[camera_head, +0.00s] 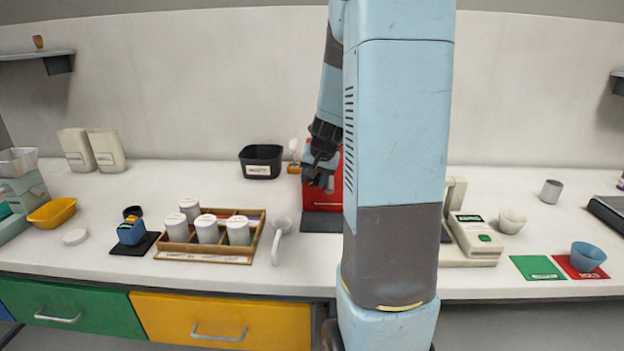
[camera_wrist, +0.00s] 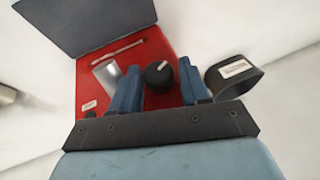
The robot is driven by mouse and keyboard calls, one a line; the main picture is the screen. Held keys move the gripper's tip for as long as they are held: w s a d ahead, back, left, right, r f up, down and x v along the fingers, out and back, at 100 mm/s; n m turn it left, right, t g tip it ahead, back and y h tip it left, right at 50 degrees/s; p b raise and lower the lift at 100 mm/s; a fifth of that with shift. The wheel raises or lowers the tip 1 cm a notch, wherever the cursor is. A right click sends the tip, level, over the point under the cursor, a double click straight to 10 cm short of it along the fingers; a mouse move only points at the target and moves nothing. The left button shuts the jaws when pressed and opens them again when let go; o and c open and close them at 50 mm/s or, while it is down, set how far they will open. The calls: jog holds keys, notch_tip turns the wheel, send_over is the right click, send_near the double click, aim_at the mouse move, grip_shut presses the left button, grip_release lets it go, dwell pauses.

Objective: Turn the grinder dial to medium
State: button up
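The grinder is a red machine; in the head view its red body (camera_head: 336,188) is partly hidden behind my arm. In the wrist view its red face (camera_wrist: 88,78) carries a round black dial (camera_wrist: 158,77) with a pale pointer mark slanting to the upper right. I cannot read any setting labels around the dial. My gripper (camera_wrist: 159,72) is open, with one blue finger on each side of the dial in the wrist view. I cannot tell whether the fingers touch it. In the head view my gripper (camera_head: 319,172) is at the grinder's upper left.
A black labelled bin (camera_head: 261,160) stands left of the grinder, close beside the right finger in the wrist view (camera_wrist: 236,72). A wooden tray (camera_head: 257,238) with white canisters and a white-handled tool (camera_head: 277,243) are in front on the left. A scale (camera_head: 474,234) is on the right.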

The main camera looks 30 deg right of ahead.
jog(key=shift+r, duration=0.1)
jog(key=v, duration=1.3)
jog(key=shift+r, duration=0.25)
jog(key=shift+s, duration=0.15)
jog(key=s+a+r+n, duration=0.3)
jog(key=s+a+n, duration=0.4)
jog(key=s+a, duration=1.2)
jog(key=shift+s+a+n, duration=0.2)
jog(key=shift+n, duration=0.2)
